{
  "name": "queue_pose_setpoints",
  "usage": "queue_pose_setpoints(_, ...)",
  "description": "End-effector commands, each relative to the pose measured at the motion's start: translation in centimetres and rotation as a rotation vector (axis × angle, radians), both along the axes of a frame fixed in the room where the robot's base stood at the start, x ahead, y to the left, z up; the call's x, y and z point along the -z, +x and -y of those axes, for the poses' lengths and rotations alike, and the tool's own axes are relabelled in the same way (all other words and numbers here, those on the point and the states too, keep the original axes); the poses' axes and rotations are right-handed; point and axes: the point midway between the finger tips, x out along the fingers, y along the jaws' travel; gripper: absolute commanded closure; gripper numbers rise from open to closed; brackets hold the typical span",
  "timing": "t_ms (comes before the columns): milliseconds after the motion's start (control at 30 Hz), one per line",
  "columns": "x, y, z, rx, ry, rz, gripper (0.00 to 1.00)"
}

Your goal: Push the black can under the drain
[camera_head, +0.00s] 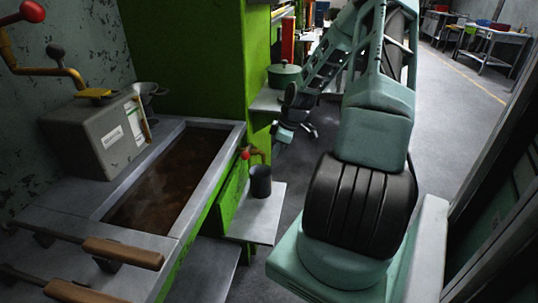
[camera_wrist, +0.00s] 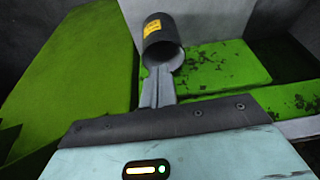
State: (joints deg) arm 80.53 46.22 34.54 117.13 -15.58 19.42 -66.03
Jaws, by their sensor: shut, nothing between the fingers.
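The black can (camera_head: 260,181) stands upright on a grey shelf (camera_head: 262,222) beside the green tank wall. The drain, a brass tap with a red knob (camera_head: 245,154), sticks out of the tank just above and left of the can's rim. In the wrist view a dark can (camera_wrist: 158,28) with a yellow label shows beyond my fingertips, its open end facing the camera. My gripper (camera_wrist: 157,76) is shut with empty fingers, overlapping the can's rim in the picture; I cannot tell if they touch. In the head view my wrist is behind the can, fingertips unclear.
The tank (camera_head: 232,130) holds brown liquid. A grey box (camera_head: 97,132) and wooden-handled tools (camera_head: 122,252) sit around it. A green pot (camera_head: 284,75) stands on another shelf behind. Open floor lies right of the can's shelf.

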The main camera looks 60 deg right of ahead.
Motion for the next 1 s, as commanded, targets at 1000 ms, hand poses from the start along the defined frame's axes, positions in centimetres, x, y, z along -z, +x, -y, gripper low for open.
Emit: queue_pose_setpoints(1000, 7.0, 1.7, -0.9, 0.001, 0.002, -0.002, 1.0)
